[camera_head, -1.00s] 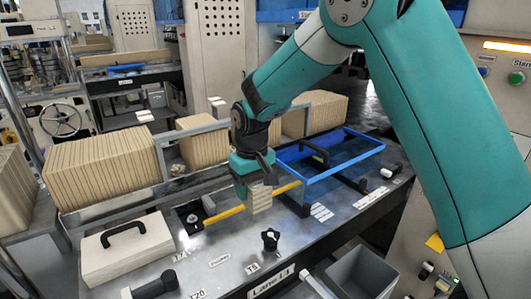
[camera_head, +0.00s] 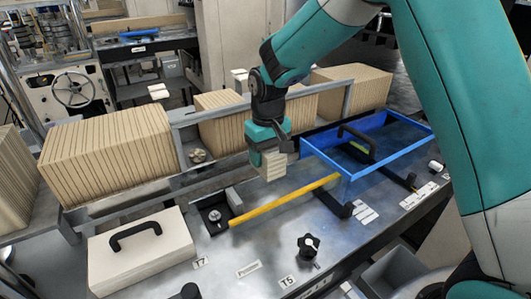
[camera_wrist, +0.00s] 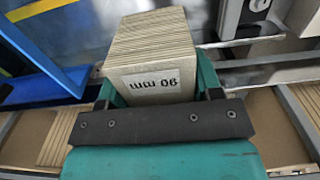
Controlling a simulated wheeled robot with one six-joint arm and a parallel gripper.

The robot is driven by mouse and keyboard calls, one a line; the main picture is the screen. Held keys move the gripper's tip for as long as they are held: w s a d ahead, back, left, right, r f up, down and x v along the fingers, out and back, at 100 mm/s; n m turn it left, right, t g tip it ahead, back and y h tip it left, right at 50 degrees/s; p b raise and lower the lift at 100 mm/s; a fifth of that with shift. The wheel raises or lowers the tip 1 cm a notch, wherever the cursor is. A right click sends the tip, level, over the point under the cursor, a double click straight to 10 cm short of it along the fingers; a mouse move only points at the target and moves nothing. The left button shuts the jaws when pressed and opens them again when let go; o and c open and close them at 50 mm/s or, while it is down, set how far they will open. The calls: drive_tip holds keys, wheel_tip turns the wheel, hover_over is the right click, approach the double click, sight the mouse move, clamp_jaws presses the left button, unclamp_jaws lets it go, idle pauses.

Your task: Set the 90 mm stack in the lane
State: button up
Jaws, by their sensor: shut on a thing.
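My gripper (camera_head: 270,152) is shut on the 90 mm stack (camera_head: 272,166), a small block of thin tan sheets. In the wrist view the stack (camera_wrist: 152,45) sits between the jaws, with its "90 mm" label (camera_wrist: 155,81) upside down. In the head view it hangs just behind the yellow bar (camera_head: 285,200), over the grey metal bench (camera_head: 240,245). I cannot tell whether its underside touches the bench.
A blue open frame (camera_head: 375,150) stands close on the right. A rail with large tan sheet packs (camera_head: 110,150) runs behind. A white case with a black handle (camera_head: 140,250) lies at front left. A black knob (camera_head: 308,246) stands at the front. Bench between case and knob is mostly clear.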

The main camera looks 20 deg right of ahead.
drive_tip(key=shift+f+b, duration=3.65)
drive_tip(key=shift+f, duration=1.75)
drive_tip(key=o, duration=1)
drive_tip(key=shift+o, duration=0.2)
